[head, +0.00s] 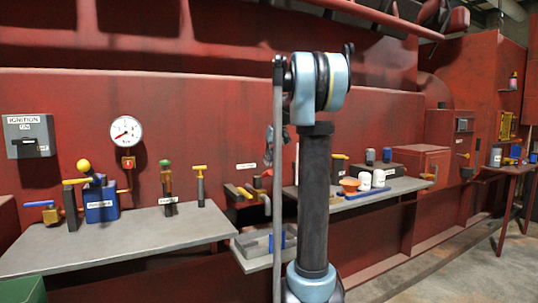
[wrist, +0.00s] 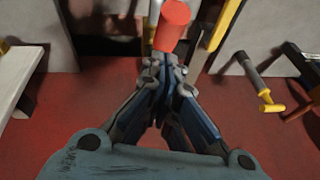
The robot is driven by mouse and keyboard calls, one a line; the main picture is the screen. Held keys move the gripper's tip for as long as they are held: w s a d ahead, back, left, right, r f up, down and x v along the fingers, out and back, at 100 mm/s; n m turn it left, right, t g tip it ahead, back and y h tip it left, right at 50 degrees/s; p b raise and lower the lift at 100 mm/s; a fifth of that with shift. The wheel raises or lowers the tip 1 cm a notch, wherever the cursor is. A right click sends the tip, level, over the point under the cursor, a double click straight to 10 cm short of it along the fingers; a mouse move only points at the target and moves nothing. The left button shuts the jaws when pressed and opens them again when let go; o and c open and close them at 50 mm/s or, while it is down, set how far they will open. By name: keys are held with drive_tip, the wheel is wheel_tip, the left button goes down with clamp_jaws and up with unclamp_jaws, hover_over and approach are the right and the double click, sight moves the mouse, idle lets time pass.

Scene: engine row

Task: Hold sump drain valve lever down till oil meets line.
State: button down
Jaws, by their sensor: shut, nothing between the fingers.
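My gripper (wrist: 160,65) is shut and empty in the wrist view. A red cylindrical grip (wrist: 173,24), which looks like a lever's end, lies just beyond the fingertips; I cannot tell whether they touch it. In the head view my gripper (head: 270,142) is partly hidden behind my arm, above a small red part (head: 267,173) and a yellow-handled valve (head: 245,192) near the wall. Which lever is the sump drain lever cannot be read from its label. No oil level or line can be made out.
A grey tray (head: 250,260) with a blue item sits below the valves. A grey bench (head: 130,245) with several levers is at the left. White cups (head: 378,178) stand on the right bench. A yellow T-handle (wrist: 270,101) is right of my gripper.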

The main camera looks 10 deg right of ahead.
sight(272, 171)
drive_tip(key=shift+s+f, duration=0.3)
drive_tip(key=shift+f, duration=0.25)
drive_tip(key=shift+s+d+f+t+y, duration=0.25)
drive_tip(key=shift+s+f+t+y, duration=0.15)
drive_tip(key=shift+s+f+t, duration=0.5)
drive_tip(key=shift+s+d+f+t+y, duration=0.1)
drive_tip(key=shift+s+f+t+y, duration=0.15)
drive_tip(key=shift+f+t, duration=0.25)
drive_tip(key=shift+s+d+f+t+y, duration=0.1)
drive_tip(key=shift+s+f+t+y, duration=0.05)
drive_tip(key=shift+s+f+t, duration=0.35)
drive_tip(key=shift+d+f, duration=0.1)
drive_tip(key=shift+f, duration=0.6)
drive_tip(key=shift+s+f, duration=0.1)
drive_tip(key=shift+s, duration=0.05)
drive_tip(key=shift+s+f, duration=0.1)
drive_tip(key=shift+s, duration=0.05)
idle(4.5)
